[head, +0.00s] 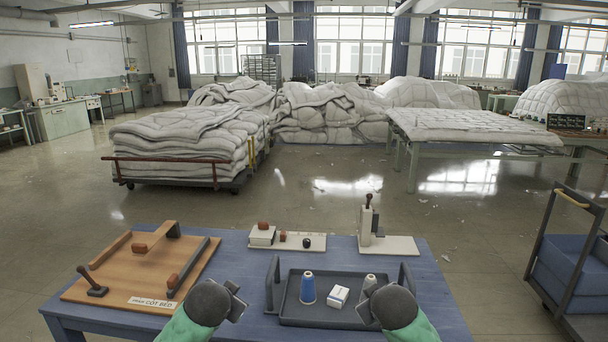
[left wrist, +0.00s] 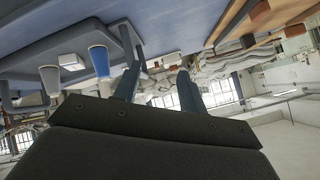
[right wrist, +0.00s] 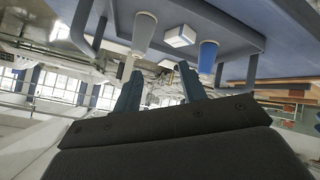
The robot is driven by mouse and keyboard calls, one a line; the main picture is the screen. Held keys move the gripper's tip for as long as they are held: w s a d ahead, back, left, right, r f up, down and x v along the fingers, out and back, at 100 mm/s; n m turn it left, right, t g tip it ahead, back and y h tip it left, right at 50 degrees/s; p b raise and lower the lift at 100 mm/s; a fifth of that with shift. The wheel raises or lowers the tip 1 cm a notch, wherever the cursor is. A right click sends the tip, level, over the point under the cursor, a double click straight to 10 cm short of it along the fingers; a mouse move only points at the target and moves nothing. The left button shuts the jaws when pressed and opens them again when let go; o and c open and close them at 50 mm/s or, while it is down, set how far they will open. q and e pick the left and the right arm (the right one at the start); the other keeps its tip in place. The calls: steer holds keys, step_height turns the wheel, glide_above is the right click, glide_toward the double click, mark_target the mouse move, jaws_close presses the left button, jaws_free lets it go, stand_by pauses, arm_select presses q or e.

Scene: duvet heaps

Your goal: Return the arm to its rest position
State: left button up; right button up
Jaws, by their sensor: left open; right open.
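My left gripper (head: 238,300) is in the head view at the near edge of the blue table, left of the dark tray. Its fingers (left wrist: 157,85) are apart with nothing between them in the left wrist view. My right gripper (head: 366,302) is over the right side of the tray. Its fingers (right wrist: 160,85) are apart and empty in the right wrist view. Both arms come in low from the front, and the hands hide part of the table and tray.
A wooden board (head: 130,270) lies left on the blue table (head: 237,258). A white stand (head: 390,245) is behind the tray. A cart (head: 570,260) stands right.

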arm_select(q)
steer(key=s+d+f+n+g, duration=0.1)
steer(key=s+f+g, duration=0.2)
steer(key=s+f, duration=0.9)
steer(key=s+d+f+n+g, duration=0.1)
steer(key=s+f+n+g, duration=0.1)
steer(key=s+f, duration=1)
steer(key=s+d+f+n+g+h, duration=0.1)
steer(key=s+f+g, duration=0.2)
steer(key=s+f, duration=0.8)
steer(key=s, duration=0.5)
steer(key=shift+s+f+n+g, duration=0.3)
steer(key=shift+s+f+g, duration=0.1)
arm_select(e)
steer(key=s+f+m+g, duration=0.2)
steer(key=s+f+g, duration=0.2)
steer(key=s+f, duration=1.3)
steer(key=s+a+f+m+g, duration=0.1)
steer(key=s+f+g, duration=0.3)
steer(key=s+f, duration=1.4)
steer(key=s+m, duration=0.1)
steer(key=s, duration=0.4)
steer(key=shift+s+a+g+y, duration=0.2)
steer(key=shift+a+g+y, duration=0.1)
steer(key=shift+y, duration=0.1)
